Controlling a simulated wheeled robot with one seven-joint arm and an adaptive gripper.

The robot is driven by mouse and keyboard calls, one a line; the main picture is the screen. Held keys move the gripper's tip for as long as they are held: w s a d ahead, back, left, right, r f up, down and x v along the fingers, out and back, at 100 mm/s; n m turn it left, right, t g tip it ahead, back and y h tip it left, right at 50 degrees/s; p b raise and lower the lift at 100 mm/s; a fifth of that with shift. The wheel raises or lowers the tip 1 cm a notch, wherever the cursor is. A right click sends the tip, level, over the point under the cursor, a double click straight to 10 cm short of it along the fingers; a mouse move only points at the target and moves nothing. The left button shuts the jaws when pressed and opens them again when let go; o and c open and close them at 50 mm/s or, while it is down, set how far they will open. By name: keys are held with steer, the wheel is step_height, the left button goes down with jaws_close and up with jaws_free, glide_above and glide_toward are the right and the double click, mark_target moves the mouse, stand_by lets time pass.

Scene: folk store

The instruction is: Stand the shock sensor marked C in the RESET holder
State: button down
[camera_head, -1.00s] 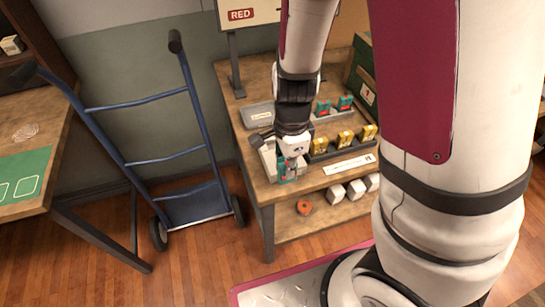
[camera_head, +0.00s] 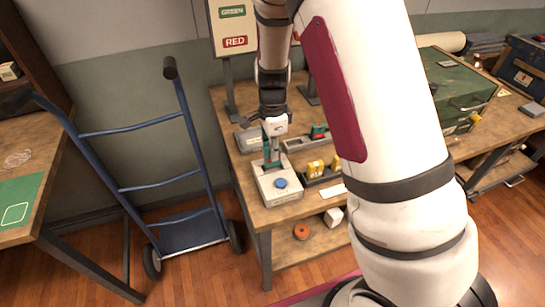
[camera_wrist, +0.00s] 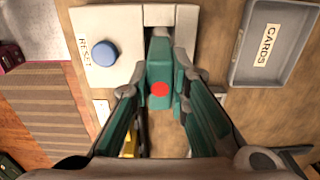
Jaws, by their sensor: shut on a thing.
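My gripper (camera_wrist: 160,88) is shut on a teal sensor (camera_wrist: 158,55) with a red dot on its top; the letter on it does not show. The RESET holder is a white box (camera_wrist: 104,18) with a blue button, and part of its slot shows beyond the sensor in the wrist view. In the head view the sensor (camera_head: 271,156) hangs upright below my gripper (camera_head: 272,140), at the back part of the holder (camera_head: 268,190). I cannot tell whether its foot is inside the slot or above it.
A grey CARDS tray (camera_wrist: 236,78) lies to the right in the wrist view. Dark racks hold yellow sensors (camera_head: 316,168) and a teal one (camera_head: 318,132) on the bench. A blue hand truck (camera_head: 158,187) stands left of the bench.

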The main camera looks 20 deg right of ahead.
mark_target(273, 165)
steer(key=shift+f, duration=1.6)
steer(key=shift+f, duration=0.1)
steer(key=c, duration=1.5)
jaws_free()
steer(key=shift+c, duration=0.2)
